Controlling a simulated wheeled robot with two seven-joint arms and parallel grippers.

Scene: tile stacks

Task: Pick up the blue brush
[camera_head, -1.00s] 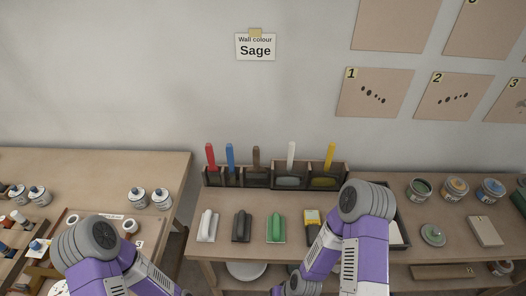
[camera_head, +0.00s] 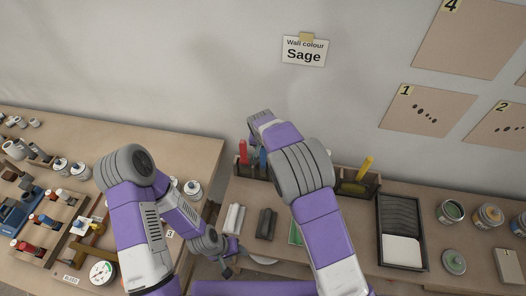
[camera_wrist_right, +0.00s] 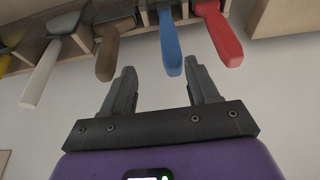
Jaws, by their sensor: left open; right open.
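The blue brush (camera_head: 263,157) stands in the dark rack at the back of the table, partly hidden by my right arm. In the right wrist view, the blue brush's handle (camera_wrist_right: 171,45) points toward my right gripper (camera_wrist_right: 162,80). That gripper is open and empty. The handle's end appears between its two fingers, closer to the finger at the picture's right; whether it is inside the jaws in depth I cannot tell. My left gripper (camera_head: 230,260) is open and empty, low at the gap between the tables.
The red-handled tool (camera_wrist_right: 217,33) and brown-handled tool (camera_wrist_right: 112,50) flank the blue one closely. A white handle (camera_wrist_right: 42,75) is further left. A yellow handle (camera_head: 365,168) stands in the rack (camera_head: 357,189). A black tray (camera_head: 402,206) and paint tins lie to the right.

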